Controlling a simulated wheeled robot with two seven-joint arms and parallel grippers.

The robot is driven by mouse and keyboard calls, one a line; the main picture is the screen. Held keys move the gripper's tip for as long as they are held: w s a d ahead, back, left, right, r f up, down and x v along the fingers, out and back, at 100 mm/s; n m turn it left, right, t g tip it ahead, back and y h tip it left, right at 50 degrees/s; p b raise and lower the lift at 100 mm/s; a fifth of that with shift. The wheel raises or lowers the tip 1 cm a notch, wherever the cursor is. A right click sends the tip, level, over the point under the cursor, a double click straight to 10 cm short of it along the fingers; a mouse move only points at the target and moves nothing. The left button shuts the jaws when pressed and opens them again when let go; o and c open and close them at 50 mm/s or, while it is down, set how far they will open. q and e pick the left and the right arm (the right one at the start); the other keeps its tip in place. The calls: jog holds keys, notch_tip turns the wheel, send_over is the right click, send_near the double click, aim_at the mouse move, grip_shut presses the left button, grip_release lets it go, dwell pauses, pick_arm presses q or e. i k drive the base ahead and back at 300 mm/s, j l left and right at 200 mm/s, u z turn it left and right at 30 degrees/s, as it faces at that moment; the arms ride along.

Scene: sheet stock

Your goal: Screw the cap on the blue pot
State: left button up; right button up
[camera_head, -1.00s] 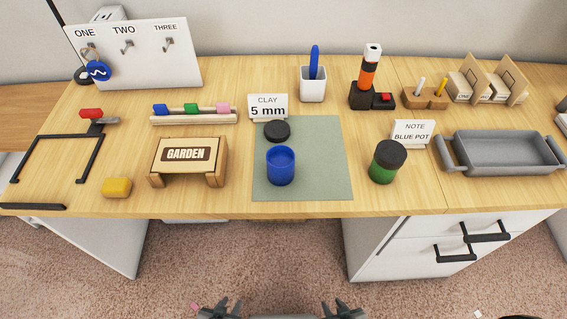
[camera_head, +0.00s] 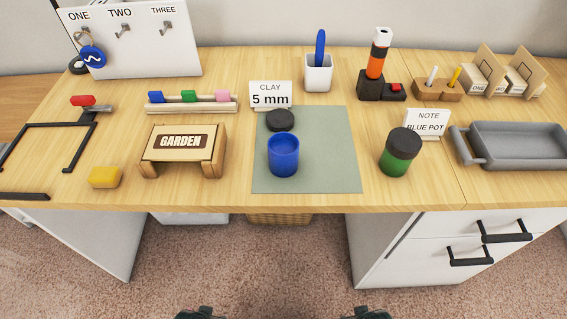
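The blue pot (camera_head: 283,156) stands upright and uncapped on the grey-green mat (camera_head: 335,150), its open top showing. A black cap (camera_head: 280,120) lies flat on the mat just behind the pot, apart from its rim. A green pot (camera_head: 399,158) with a black cap on it stands to the right, off the mat. My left gripper (camera_head: 200,313) and my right gripper (camera_head: 367,313) show only as dark tips at the bottom edge, well in front of the table and far from the pot. Their fingers are cut off by the frame, so their opening cannot be told.
A "CLAY 5 mm" sign (camera_head: 270,95) stands behind the cap. A "NOTE BLUE POT" sign (camera_head: 427,124) stands behind the green pot. A wooden GARDEN stand (camera_head: 184,148) and a yellow block (camera_head: 104,177) are left; a grey tray (camera_head: 515,146) is right. The mat's front is clear.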

aim_at(282, 147)
jog(key=l, duration=0.65)
jog(key=k+l+u, duration=0.1)
jog(key=l, duration=0.6)
jog(key=k+l, duration=0.15)
jog(key=l, duration=0.5)
